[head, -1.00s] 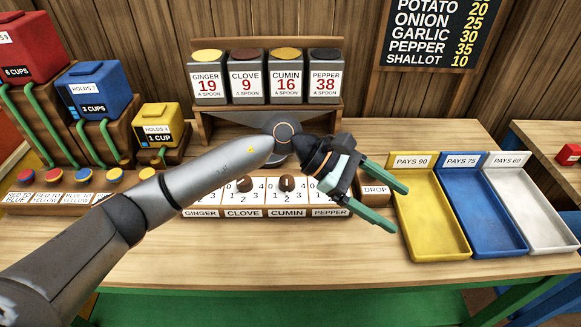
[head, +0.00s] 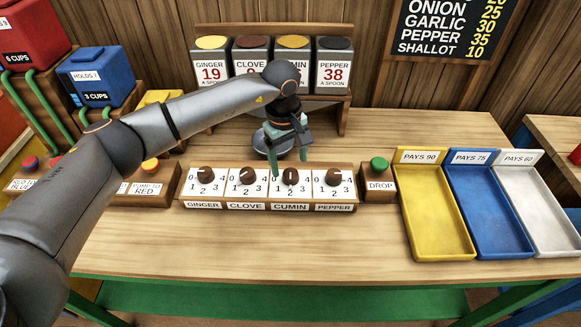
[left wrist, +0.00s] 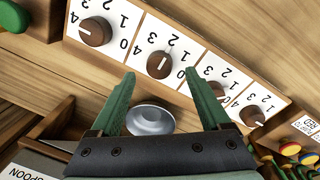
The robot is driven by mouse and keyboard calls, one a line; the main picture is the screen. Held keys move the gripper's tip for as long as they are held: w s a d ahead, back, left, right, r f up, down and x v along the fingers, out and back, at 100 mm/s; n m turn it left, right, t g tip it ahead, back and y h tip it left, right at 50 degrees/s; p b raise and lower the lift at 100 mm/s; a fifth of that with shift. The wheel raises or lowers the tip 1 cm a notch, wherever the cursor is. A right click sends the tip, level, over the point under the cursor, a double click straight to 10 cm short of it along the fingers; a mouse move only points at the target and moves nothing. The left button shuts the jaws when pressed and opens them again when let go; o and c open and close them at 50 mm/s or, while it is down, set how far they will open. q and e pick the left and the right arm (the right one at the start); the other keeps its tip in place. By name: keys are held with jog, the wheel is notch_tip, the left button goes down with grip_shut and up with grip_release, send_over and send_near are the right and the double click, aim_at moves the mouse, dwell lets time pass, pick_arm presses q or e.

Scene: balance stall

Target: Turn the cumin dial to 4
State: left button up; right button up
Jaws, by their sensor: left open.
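The cumin dial (head: 290,177) is a dark brown knob on a white numbered plate, third from the left on the dial panel in the head view. Its mark seems to point toward 2. It also shows in the left wrist view (left wrist: 160,64), just beyond my fingertips. My left gripper (head: 287,160) is open and empty, pointing down just behind the panel near the cumin dial. Its green fingers are spread in the left wrist view (left wrist: 163,85), apart from the knob. My right gripper is not in view.
The ginger (head: 205,174), clove (head: 247,176) and pepper (head: 334,176) dials flank it. A silver dish (head: 262,145) lies behind the panel, under my gripper. The green DROP button (head: 379,165) is to the right. Spice bins stand behind. The table front is clear.

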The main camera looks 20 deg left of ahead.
aim_at(291, 174)
pick_arm(q)
jog(key=shift+w+d+f, duration=0.15)
jog(key=shift+f, duration=1.95)
jog(key=shift+c, duration=0.2)
grip_shut()
